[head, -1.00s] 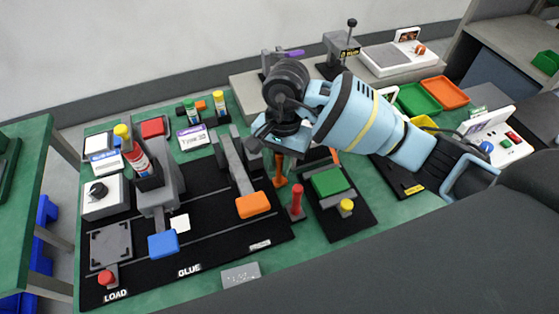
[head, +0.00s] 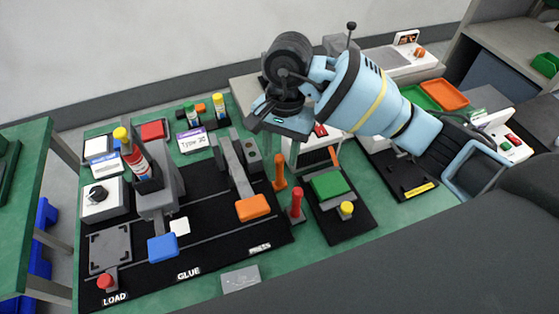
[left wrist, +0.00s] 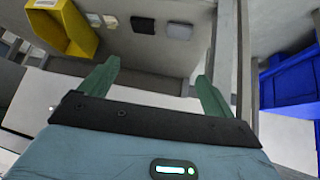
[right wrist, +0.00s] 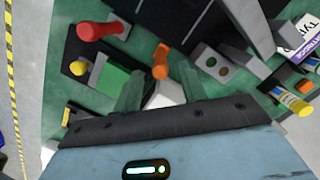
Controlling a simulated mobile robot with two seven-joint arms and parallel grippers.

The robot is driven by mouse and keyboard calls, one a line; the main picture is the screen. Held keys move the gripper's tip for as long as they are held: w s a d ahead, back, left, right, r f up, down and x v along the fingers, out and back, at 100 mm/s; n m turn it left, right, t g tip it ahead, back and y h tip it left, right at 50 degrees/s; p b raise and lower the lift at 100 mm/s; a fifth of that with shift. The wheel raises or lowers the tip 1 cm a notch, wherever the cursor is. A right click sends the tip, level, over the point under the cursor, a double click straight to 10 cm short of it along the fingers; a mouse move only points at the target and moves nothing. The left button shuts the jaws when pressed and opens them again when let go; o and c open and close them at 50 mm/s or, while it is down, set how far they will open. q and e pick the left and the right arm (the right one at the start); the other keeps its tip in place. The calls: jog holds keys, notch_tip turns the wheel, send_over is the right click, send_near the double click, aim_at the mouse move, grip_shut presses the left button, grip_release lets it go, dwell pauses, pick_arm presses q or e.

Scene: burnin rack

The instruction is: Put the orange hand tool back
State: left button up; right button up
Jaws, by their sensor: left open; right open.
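The orange hand tool (head: 279,172) stands upright on the green bench, beside a red-handled tool (head: 296,204). In the right wrist view its orange handle (right wrist: 160,62) shows ahead of my fingertips, with the red handle (right wrist: 101,30) further left. A grey block with two holes (head: 251,156) stands to its left; the holes (right wrist: 216,66) also show in the right wrist view. My right gripper (head: 280,124) is open and empty, above and apart from the orange tool. My left gripper (left wrist: 156,86) is open and empty, away from the bench tools.
A black mat with a lever press, its orange pad (head: 252,207) and a glue stand lies left. A fixture with a green block (head: 330,184) lies right. Bottles (head: 219,104) stand behind. The left wrist view shows yellow (left wrist: 72,32) and blue (left wrist: 290,80) bins.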

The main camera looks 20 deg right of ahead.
pick_arm(q)
jog(key=shift+w, duration=0.2)
pick_arm(e)
notch_tip(320, 180, up, 7)
jog(key=shift+w+d, duration=0.35)
pick_arm(q)
jog(key=shift+s+f, duration=0.1)
jog(key=shift+s, duration=0.2)
dwell(0.5)
jog(key=shift+w, duration=0.4)
dwell(0.4)
